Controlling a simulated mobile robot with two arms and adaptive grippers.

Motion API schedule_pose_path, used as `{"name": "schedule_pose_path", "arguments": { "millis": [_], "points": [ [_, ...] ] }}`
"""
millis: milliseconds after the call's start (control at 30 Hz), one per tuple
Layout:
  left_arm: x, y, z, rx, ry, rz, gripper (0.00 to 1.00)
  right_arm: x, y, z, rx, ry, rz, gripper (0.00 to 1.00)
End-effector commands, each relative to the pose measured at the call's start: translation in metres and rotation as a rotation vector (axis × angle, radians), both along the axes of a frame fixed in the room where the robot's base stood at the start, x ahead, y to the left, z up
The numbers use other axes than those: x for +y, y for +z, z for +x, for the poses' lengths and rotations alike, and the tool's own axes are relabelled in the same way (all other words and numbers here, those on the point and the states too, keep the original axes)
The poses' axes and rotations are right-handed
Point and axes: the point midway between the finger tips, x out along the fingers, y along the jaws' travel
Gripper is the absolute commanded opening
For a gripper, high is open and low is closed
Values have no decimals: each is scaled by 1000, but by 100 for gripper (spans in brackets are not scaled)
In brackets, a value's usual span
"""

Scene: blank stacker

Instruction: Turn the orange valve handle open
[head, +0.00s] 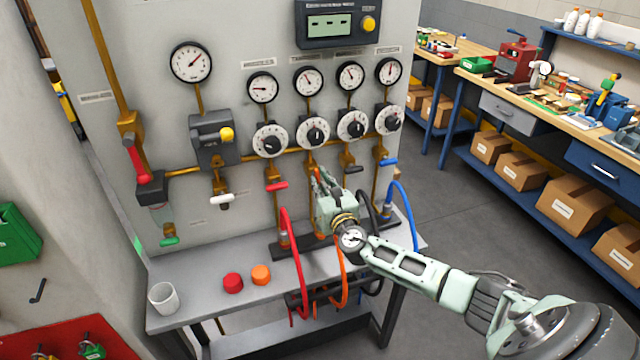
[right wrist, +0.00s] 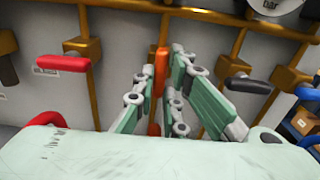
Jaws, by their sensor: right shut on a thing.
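The orange valve handle (right wrist: 161,62) shows in the right wrist view between the fingers of my right gripper (right wrist: 160,88). It looks upright there, along the brass pipe, while the red handle beside it lies crosswise. My right gripper is shut on the orange handle. In the head view my right gripper (head: 322,182) is at the panel's lower pipes and hides most of the handle. My left gripper is not in view.
The red valve handle (head: 277,186) is to the left, a black handle (head: 352,169) and the blue handle (head: 389,162) to the right. A red hose (head: 297,262) and an orange hose (head: 345,288) hang below. A white cup (head: 163,298) stands on the grey bench (head: 205,283).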

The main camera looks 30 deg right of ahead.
Motion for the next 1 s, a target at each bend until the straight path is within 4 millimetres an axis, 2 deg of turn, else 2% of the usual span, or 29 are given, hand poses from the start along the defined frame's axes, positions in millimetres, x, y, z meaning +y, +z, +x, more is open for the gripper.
{"name": "schedule_pose_path", "arguments": {
  "millis": [33,233,633,767,1000],
  "points": [
    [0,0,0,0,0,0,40,0,-1,0,3,1,-3,12],
    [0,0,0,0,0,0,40,0,-1,0,1,1,-2,30],
    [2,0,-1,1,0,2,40,1,-1,-5,1,0,-1,30],
    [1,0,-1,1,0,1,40,4,-2,-20,3,2,0,30],
    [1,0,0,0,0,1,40,16,-2,-68,5,3,-2,30]
  ]
}}
